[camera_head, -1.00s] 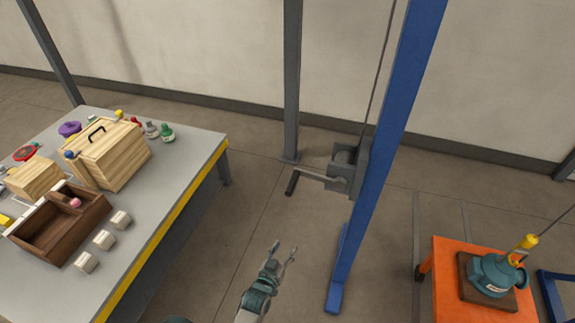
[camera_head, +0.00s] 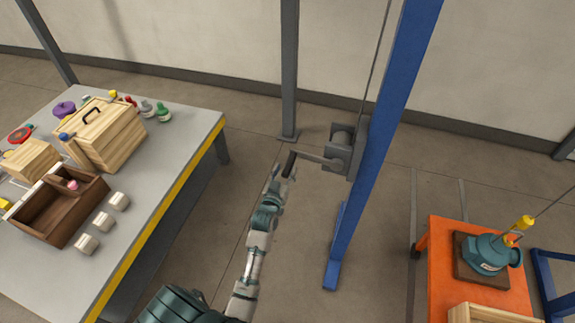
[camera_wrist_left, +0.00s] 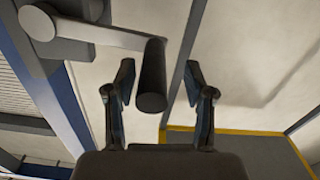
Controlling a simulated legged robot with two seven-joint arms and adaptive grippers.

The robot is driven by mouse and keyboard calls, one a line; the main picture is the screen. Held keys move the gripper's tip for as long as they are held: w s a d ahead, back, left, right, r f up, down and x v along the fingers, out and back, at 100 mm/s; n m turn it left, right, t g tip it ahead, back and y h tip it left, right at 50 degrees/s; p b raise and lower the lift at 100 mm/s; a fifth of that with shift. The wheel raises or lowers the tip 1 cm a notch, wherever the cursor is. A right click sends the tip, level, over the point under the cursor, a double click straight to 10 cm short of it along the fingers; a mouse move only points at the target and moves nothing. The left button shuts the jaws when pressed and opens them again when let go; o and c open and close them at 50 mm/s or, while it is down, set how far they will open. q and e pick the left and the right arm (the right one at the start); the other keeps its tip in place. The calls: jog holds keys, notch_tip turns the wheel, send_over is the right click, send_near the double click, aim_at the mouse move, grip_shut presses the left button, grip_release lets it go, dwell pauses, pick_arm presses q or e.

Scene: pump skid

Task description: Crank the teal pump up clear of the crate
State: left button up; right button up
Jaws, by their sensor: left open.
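The teal pump (camera_head: 491,254) sits on a dark base on the orange cart (camera_head: 447,240) at the right, with a yellow hook fitting (camera_head: 524,223) and cable above it. Part of a wooden crate (camera_head: 490,314) shows at the bottom edge in front of the pump. The winch (camera_head: 345,148) is on the blue post, its crank arm ending in a black handle (camera_head: 290,163). My left gripper (camera_head: 283,172) is at the handle. In the left wrist view the black handle (camera_wrist_left: 153,75) stands between the two open fingers (camera_wrist_left: 159,85), with gaps on both sides. My right gripper is not seen.
The blue post (camera_head: 375,150) rises beside the winch, and a grey post (camera_head: 289,70) stands behind. A grey table (camera_head: 170,180) with a wooden chest, boxes, blocks and bottles fills the left. Floor is open between table and blue post.

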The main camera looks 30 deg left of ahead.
pick_arm(q)
jog(key=shift+w+a, duration=0.15)
jog(key=shift+w, duration=0.9)
jog(key=shift+w+d+r, duration=0.1)
jog(key=shift+w+d, duration=0.2)
jog(key=shift+w, duration=0.05)
jog(key=shift+d, duration=0.1)
jog(key=shift+c, duration=1)
jog(key=shift+s+a, duration=0.1)
jog(key=shift+a, duration=0.15)
jog(key=c, duration=0.8)
grip_shut()
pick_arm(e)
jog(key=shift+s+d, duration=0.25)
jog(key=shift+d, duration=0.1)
